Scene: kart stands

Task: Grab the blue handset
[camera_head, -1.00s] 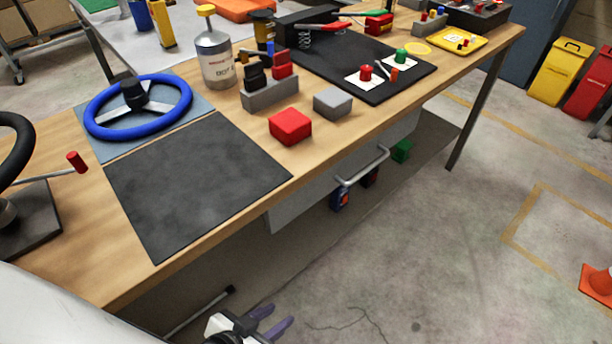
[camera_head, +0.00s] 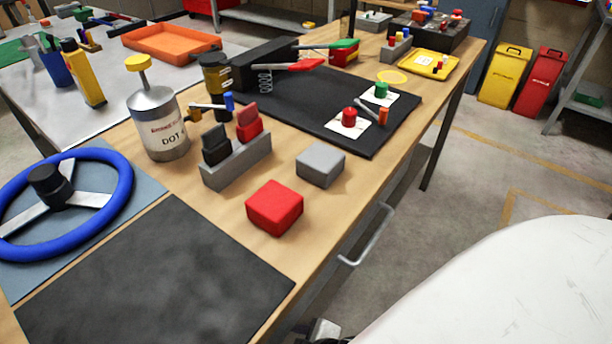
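No clearly blue handset shows. A grey holder (camera_head: 238,165) on the wooden workbench carries a dark, nearly black handset-like block (camera_head: 215,150) at its left and a red one (camera_head: 249,122) at its right. They stand upright side by side. A small tool with a blue end (camera_head: 229,102) is just behind them. Neither gripper's fingers are in view. A small white and black piece at the bottom edge seems to be part of my arm, and I cannot tell which.
A red block (camera_head: 274,207) and a grey block (camera_head: 320,164) stand in front of the holder. A brake-fluid can (camera_head: 159,130) is to its left. A blue steering wheel (camera_head: 115,205) and a dark mat (camera_head: 160,280) lie nearer. A drawer handle (camera_head: 368,236) sticks out from the bench front.

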